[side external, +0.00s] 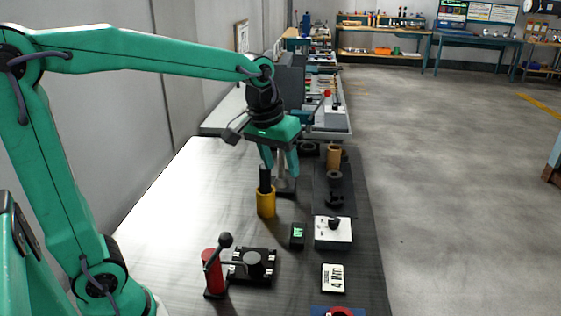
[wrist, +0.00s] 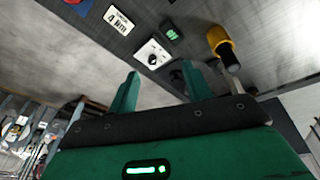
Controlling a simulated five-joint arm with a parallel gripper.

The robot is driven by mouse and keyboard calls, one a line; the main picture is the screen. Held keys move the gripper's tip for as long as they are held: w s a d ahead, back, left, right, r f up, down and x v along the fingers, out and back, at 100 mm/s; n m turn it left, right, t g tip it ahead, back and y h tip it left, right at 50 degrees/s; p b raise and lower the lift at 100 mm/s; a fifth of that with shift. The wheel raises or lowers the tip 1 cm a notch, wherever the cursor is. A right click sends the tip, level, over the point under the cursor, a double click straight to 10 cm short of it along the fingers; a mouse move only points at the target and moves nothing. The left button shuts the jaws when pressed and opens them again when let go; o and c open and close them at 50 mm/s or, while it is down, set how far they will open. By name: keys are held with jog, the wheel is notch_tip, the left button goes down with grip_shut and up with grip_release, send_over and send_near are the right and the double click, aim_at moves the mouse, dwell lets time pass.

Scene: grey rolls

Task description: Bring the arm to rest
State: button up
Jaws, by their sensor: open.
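My green gripper (side external: 279,160) hangs from the outstretched arm over the far part of the table and points down. In the wrist view its two fingers (wrist: 160,90) are spread apart with nothing between them. A yellow cylinder with a black top (side external: 266,203) stands upright on the table, just below and in front of the gripper in the side view. It also shows in the wrist view (wrist: 222,45), to the right of the fingers. In the side view I cannot tell whether the fingers touch its black top; in the wrist view it is outside them.
A red lever device with a black fixture (side external: 252,264) stands at the table's front. A white box with a black knob (side external: 333,232), a small green display (side external: 298,235) and a "4 Nm" label plate (side external: 333,278) lie to the right. A dark mat (side external: 322,202) holds several round parts.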

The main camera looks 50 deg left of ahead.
jog(key=s+a+f+m+t, duration=0.1)
jog(key=s+m+t, duration=0.1)
jog(key=s, duration=1.3)
jog(key=shift+s+f+m+t, duration=0.25)
jog(key=shift+f+m+t, duration=0.1)
jog(key=shift+m, duration=0.25)
